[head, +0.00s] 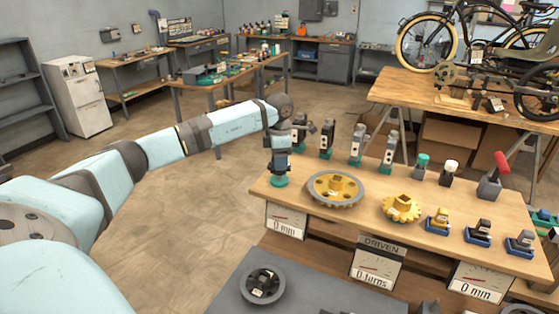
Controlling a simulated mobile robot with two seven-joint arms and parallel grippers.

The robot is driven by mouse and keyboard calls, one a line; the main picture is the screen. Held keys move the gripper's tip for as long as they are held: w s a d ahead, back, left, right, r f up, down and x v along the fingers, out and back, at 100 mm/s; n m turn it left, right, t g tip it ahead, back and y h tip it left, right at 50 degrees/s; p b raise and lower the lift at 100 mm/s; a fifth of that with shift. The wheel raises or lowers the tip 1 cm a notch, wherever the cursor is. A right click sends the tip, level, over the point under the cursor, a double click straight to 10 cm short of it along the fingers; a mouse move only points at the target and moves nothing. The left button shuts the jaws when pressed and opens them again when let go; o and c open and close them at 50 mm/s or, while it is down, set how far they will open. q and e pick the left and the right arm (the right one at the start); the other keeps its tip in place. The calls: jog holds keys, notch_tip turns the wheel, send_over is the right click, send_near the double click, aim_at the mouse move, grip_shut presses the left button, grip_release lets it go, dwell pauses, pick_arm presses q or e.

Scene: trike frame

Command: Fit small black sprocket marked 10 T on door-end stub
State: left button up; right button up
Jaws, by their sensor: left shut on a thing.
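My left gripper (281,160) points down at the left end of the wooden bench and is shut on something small. A teal round piece (279,182) shows right below its fingers; whether this is the held thing or a base on the bench is unclear. I cannot make out a 10 T mark anywhere. A dark round wheel (262,286) lies on the grey surface at the front, its marking too small to read. I cannot tell which part is the door-end stub. My right gripper is not in view.
A large yellow gear with a dark rim (324,191) and a smaller yellow gear (389,209) lie on the bench. Several upright posts (357,146) line its back edge. Blue trays (439,229) and a red-handled lever (501,162) are on the right. Dials hang below the front edge.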

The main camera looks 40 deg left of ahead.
pick_arm(q)
jog(key=shift+r+p, duration=0.95)
jog(key=shift+r, duration=0.9)
jog(key=shift+r, duration=0.1)
